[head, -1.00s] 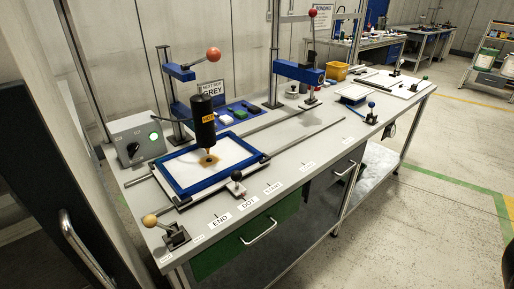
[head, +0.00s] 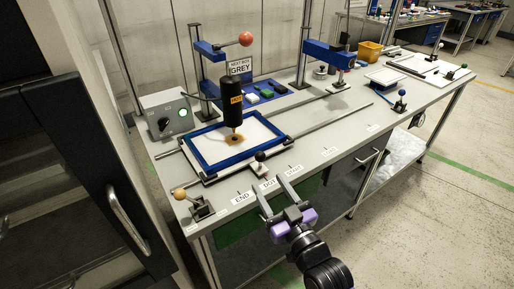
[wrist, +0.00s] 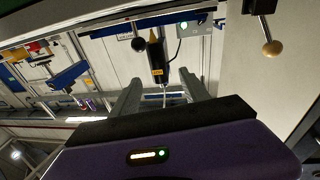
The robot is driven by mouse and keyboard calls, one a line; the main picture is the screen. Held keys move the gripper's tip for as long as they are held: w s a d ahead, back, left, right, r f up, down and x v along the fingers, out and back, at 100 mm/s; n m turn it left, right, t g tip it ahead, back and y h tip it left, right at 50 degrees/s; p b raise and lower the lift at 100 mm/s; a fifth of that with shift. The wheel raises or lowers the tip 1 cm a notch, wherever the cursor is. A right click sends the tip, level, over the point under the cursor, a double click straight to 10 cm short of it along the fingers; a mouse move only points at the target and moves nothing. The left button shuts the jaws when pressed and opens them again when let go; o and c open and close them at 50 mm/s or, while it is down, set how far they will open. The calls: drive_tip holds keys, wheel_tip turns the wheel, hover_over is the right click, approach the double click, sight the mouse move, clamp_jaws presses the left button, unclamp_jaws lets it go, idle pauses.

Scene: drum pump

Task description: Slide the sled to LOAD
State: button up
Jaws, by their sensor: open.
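The sled is a blue-framed tray (head: 194,153) with a white sheet bearing a brown spot, set on two rails under a black hot tool (head: 232,103). A dark round knob (head: 260,156) stands at its front right corner, by the DOT label (head: 269,184); a dark knob also shows in the wrist view (wrist: 138,45). My gripper (head: 272,188) is open and empty at the bench's front edge, its fingers pointing toward that knob, apart from it. In the wrist view the fingers (wrist: 163,88) stand apart. I cannot read a LOAD label.
A yellow-knobbed lever (head: 180,194) stands at the front left corner and a blue-knobbed one (head: 401,93) farther right. The rails (head: 335,121) run clear to the right of the sled. A red-knobbed press (head: 246,40) and a control box (head: 166,115) stand behind.

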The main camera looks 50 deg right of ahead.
sight(257, 163)
drive_tip(key=shift+n+g, duration=0.3)
drive_tip(key=shift+g, duration=0.5)
drive_tip(key=w+d+f, duration=0.1)
drive_tip(key=w+d, duration=0.1)
drive_tip(key=w+d+f, duration=0.1)
drive_tip(key=w+d, duration=0.1)
drive_tip(key=d, duration=0.1)
drive_tip(key=w+d+f, duration=0.1)
drive_tip(key=w+d, duration=0.1)
drive_tip(key=w, duration=0.1)
drive_tip(key=shift+w+d, duration=0.1)
drive_tip(key=shift+d, duration=0.15)
drive_tip(key=shift+p+x, duration=0.6)
drive_tip(key=shift+x, duration=3.25)
drive_tip(key=shift+r, duration=0.1)
drive_tip(key=shift+c, duration=0.4)
clamp_jaws()
